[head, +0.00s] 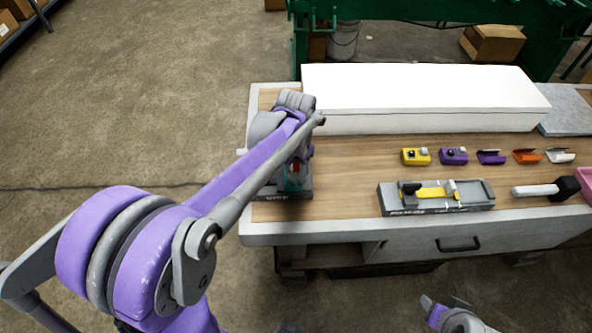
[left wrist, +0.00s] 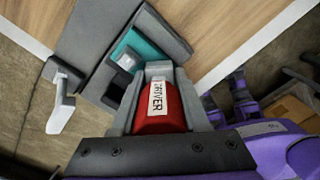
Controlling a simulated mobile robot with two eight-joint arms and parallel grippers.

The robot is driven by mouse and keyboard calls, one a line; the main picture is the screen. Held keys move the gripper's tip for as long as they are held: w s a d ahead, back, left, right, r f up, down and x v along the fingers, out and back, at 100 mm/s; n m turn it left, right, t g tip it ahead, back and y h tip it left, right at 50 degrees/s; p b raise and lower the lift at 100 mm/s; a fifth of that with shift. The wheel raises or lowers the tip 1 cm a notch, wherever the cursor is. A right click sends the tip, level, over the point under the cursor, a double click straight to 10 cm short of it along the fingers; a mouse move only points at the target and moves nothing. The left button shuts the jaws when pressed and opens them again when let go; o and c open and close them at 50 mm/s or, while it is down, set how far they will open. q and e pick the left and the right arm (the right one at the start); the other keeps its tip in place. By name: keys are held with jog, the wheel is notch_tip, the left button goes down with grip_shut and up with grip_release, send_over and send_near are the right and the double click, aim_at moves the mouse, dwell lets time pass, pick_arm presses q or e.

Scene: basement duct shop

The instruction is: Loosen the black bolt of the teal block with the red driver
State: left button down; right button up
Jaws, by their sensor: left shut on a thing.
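The red driver (left wrist: 158,108), with a white label reading DRIVER, is held between the grey fingers of my left gripper (left wrist: 160,92). The teal block (left wrist: 143,43) sits in a grey fixture (left wrist: 172,28) just beyond the driver, with a pale grey square part showing on it. I cannot make out the black bolt, and the driver's tip is hidden, so contact cannot be told. In the head view, my left gripper (head: 296,160) is over the left end of the bench, mostly behind my arm. A little red and teal shows there.
A white lever (left wrist: 62,112) sticks out beside the fixture.

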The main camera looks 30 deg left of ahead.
aim_at(296, 168)
pick_arm(q)
jog(key=shift+m, duration=0.3)
jog(key=shift+r+p, duration=1.4)
jog(key=shift+r, duration=1.15)
pick_arm(e)
jog(key=r, duration=0.1)
jog(key=w+r, duration=0.1)
jog(key=r, duration=0.1)
jog(key=shift+w+r, duration=0.15)
jog(key=shift+r, duration=0.15)
pick_arm(q)
jog(key=c, duration=1.1)
grip_release()
grip_shut()
pick_arm(e)
jog(key=shift+r, duration=0.1)
